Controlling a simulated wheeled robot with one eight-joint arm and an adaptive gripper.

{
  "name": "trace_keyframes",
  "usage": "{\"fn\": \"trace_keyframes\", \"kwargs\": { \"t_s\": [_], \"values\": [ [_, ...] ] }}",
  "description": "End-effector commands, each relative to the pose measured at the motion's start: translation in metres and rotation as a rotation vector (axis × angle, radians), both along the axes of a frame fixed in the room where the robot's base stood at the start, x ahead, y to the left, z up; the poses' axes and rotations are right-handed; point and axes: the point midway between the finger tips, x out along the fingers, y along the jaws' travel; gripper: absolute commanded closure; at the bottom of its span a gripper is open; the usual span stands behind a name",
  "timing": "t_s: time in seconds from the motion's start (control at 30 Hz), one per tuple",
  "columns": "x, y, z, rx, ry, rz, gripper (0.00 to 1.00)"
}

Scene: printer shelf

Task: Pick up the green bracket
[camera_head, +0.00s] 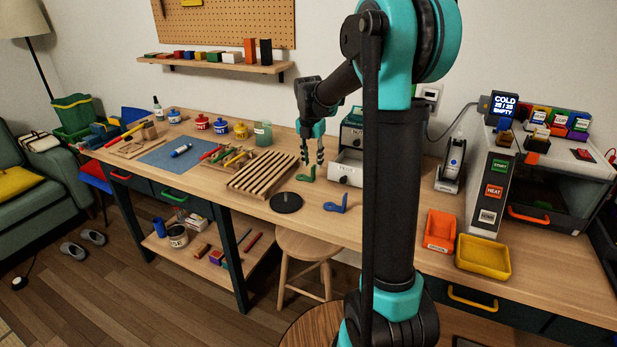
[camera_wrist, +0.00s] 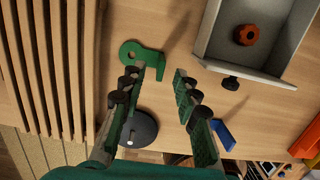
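The green bracket (camera_head: 306,174) lies flat on the wooden workbench, between the slatted rack and the grey drawer unit. In the wrist view the green bracket (camera_wrist: 143,58) shows its ring end at the left and its bent end at the right. My gripper (camera_head: 312,161) is above the bench close to the bracket and points down. In the wrist view my gripper (camera_wrist: 161,78) has its fingers spread with nothing between the tips. The left fingertip overlaps the bracket's lower edge in that picture. I cannot tell whether it touches.
A blue bracket (camera_head: 336,204) and a black disc (camera_head: 286,203) lie nearby. The slatted wooden rack (camera_head: 262,172) is on the left. A grey open drawer (camera_wrist: 213,45) with an orange knob inside stands at the right. An orange bin (camera_head: 439,230) and a yellow tray (camera_head: 484,257) are further right.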

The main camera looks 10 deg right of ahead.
Motion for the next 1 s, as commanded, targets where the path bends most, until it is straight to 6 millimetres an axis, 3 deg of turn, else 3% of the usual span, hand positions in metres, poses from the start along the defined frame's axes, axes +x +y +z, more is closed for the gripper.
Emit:
{"fn": "trace_keyframes", "kwargs": {
  "t_s": [0.3,0.6,0.83,1.0],
  "values": [
    [0.003,-0.003,-0.041,0.0,0.0,0.0,0.69],
    [0.004,-0.004,-0.045,0.0,0.0,0.0,0.69],
    [0.004,-0.004,-0.045,0.0,0.0,0.0,0.97],
    [0.004,-0.004,-0.045,0.0,0.0,0.0,1.0]
  ]
}}
